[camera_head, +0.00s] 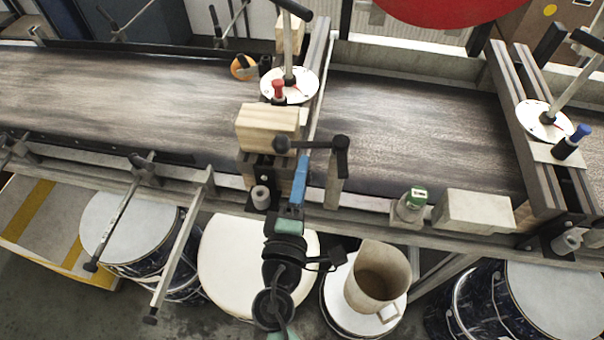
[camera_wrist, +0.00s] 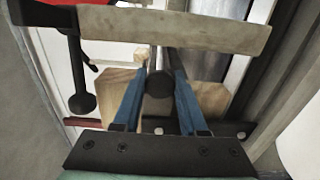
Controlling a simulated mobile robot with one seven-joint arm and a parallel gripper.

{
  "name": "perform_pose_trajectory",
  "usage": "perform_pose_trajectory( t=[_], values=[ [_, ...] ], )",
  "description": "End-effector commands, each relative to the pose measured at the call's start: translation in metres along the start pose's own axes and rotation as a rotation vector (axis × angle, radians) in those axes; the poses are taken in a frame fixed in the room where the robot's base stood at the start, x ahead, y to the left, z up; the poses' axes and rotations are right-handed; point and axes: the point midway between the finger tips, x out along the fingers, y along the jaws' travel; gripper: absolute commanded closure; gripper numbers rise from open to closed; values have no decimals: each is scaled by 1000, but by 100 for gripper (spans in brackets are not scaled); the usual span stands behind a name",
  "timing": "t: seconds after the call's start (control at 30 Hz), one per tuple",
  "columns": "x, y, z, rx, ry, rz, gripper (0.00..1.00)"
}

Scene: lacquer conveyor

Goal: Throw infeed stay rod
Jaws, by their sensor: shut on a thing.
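My gripper (camera_head: 302,170), with blue fingers, is at the near side of the conveyor, below a pale wooden block (camera_head: 268,125). In the wrist view, my gripper (camera_wrist: 158,90) is shut on the round black end of a rod (camera_wrist: 160,83). This seems to be the infeed stay rod. In the head view a black bar (camera_head: 318,144) with a round knob on its left and a downward grip on its right lies at the fingertips. The fingers and bar overlap there, so the exact contact is hidden.
The dark conveyor belt (camera_head: 415,120) runs across the view. Upright levers rise from white dials (camera_head: 295,88) at two cross frames. A beige block (camera_head: 472,212) sits on the near rail. Drums (camera_head: 235,262) and a beige jug (camera_head: 361,299) stand in front, close beside my arm.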

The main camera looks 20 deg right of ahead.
Motion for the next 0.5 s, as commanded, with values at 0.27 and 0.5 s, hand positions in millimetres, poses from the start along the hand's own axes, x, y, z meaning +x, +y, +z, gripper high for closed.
perform_pose_trajectory(
  t=[0.27, 0.5],
  values=[
    [0, 0, 0, 0, 1, 0, 100],
    [-20, -4, -1, -1, 4, -1, 100]
  ],
)
